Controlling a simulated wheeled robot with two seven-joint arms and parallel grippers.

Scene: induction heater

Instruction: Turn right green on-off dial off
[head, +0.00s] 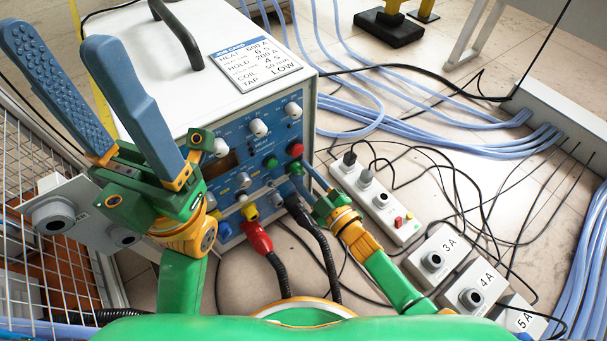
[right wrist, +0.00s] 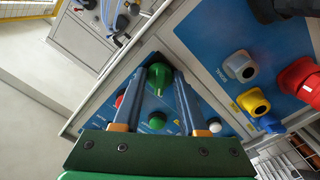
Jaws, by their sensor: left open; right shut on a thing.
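The heater's blue front panel (head: 237,133) carries several dials. The right green dial (head: 296,168) is near the panel's right edge, below a red knob (head: 294,149). My right gripper (head: 304,172) reaches it from the lower right. In the right wrist view the green dial (right wrist: 158,77) sits between the fingertips, which are shut on it. Its exact turn angle is too small to tell. Another green knob (head: 270,162) lies to its left. My left gripper (head: 60,40) is open and empty, raised at the left, apart from the panel.
Red (head: 256,238) and black (head: 300,212) cable plugs stick out below the dials. A power strip (head: 375,200) and boxes marked 3 A, 4 A (head: 475,293) and 5 A stand on the floor at right. Blue hoses cross behind. A wire cage (head: 40,230) is at left.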

